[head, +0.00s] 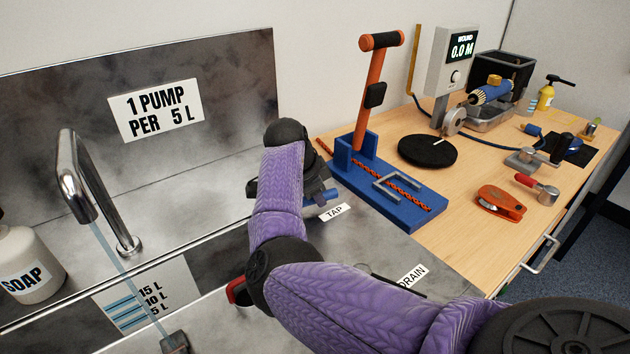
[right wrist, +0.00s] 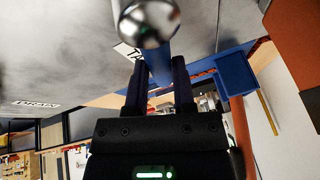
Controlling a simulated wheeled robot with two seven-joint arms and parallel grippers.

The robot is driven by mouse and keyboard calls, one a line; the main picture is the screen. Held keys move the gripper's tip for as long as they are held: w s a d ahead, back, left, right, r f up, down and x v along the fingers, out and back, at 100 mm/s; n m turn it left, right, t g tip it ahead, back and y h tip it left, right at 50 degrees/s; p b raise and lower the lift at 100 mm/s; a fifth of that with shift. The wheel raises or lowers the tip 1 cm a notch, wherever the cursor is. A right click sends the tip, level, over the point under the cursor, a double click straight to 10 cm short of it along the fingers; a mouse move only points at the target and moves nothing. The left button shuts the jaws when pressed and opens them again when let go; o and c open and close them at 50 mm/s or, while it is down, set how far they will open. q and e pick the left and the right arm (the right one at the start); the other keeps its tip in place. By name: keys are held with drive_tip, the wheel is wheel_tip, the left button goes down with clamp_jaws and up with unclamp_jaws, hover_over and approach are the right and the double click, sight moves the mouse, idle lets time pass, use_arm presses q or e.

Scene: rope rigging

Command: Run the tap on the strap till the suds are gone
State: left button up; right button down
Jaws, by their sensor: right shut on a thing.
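A chrome spout (head: 78,180) stands at the left, and a thin bluish stream (head: 118,262) runs down from it into the sink. The stream meets a dark grey block (head: 175,343) at the bottom edge; I cannot tell whether it belongs to the strap. No strap or suds can be made out. My right gripper (head: 318,193) is at the TAP label (head: 335,212), shut on the blue tap handle (head: 330,195). The right wrist view shows the blue handle (right wrist: 159,66) between the fingers, below a chrome knob (right wrist: 149,20). My left gripper is out of view.
A soap bottle (head: 30,268) stands at the far left. A level label (head: 148,292) is on the sink wall. A DRAIN label (head: 412,276) lies near my right arm. On the wooden bench (head: 462,225) are a blue-and-orange rope stand (head: 400,203) and an orange pulley (head: 500,203).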

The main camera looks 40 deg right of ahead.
drive_tip(key=shift+s+a+r+m+g, duration=0.15)
drive_tip(key=shift+s+m+g, duration=0.2)
drive_tip(key=shift+m, duration=0.35)
drive_tip(key=shift+s+a+f+m+g, duration=0.25)
drive_tip(key=shift+m+g, duration=0.1)
drive_tip(key=shift+m, duration=0.45)
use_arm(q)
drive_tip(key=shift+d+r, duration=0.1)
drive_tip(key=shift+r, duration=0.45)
use_arm(e)
drive_tip(key=shift+c, duration=2.2)
unclamp_jaws()
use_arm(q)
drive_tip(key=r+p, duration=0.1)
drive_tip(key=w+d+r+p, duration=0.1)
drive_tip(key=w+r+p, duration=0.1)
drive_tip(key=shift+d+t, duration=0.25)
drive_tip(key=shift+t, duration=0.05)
use_arm(e)
drive_tip(key=v, duration=1)
